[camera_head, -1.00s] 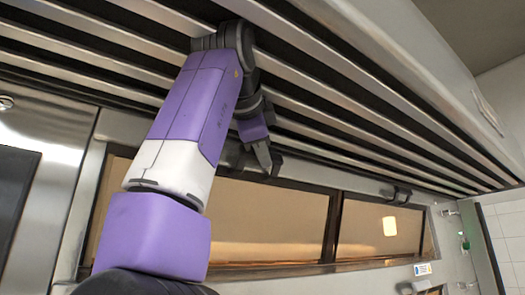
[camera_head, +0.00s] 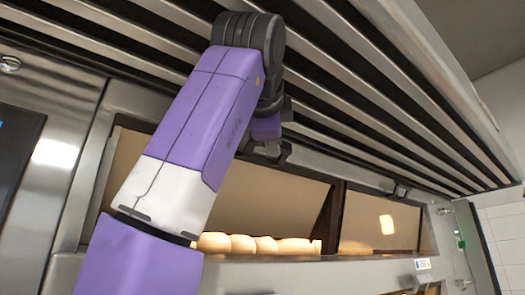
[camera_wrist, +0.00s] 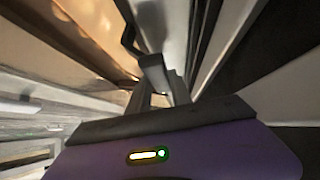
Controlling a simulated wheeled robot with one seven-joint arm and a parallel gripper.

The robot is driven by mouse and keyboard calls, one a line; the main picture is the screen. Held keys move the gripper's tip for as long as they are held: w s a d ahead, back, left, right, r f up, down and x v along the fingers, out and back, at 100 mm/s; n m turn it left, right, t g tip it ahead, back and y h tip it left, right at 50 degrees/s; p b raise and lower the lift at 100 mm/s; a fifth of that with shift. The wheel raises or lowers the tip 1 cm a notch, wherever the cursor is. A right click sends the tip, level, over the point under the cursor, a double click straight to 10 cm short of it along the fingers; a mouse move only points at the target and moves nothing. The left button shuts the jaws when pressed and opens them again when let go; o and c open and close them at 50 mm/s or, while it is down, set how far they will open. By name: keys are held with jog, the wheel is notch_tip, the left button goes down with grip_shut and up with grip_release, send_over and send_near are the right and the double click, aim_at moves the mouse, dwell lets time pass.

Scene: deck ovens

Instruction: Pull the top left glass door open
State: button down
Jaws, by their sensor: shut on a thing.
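The top left glass door (camera_head: 270,200) is a tan-looking pane in the upper oven front. It is tilted, with a gap along its lower edge where a row of bread rolls (camera_head: 255,244) shows inside. My gripper (camera_head: 268,152) is at the top edge of this door and shut on its handle; the arm hides the door's left part and most of the handle. In the wrist view my gripper's fingers (camera_wrist: 155,75) close by the dark handle (camera_wrist: 129,38), with the pane (camera_wrist: 75,35) at the left.
The slatted metal hood (camera_head: 340,90) hangs close above my arm. The right glass door (camera_head: 380,225) is beside the left one, with its own handle (camera_head: 400,190) at the top. A steel cabinet (camera_head: 65,160) stands at the left.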

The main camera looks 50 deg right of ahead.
jog(key=shift+w+d+f+m+t+h+b, duration=0.1)
jog(key=shift+w+f+m+t+h+b, duration=0.05)
jog(key=shift+f+m+h+b, duration=1.15)
jog(key=shift+w+f+m+t+h+b, duration=0.15)
jog(key=shift+f+m+h+b, duration=0.3)
jog(key=shift+f+m+h, duration=0.9)
jog(key=shift+r+m, duration=0.45)
jog(key=c, duration=1.2)
grip_release()
jog(key=shift+o, duration=0.2)
jog(key=b+v, duration=0.2)
jog(key=v, duration=0.5)
jog(key=shift+s+a, duration=0.15)
jog(key=shift+a, duration=0.25)
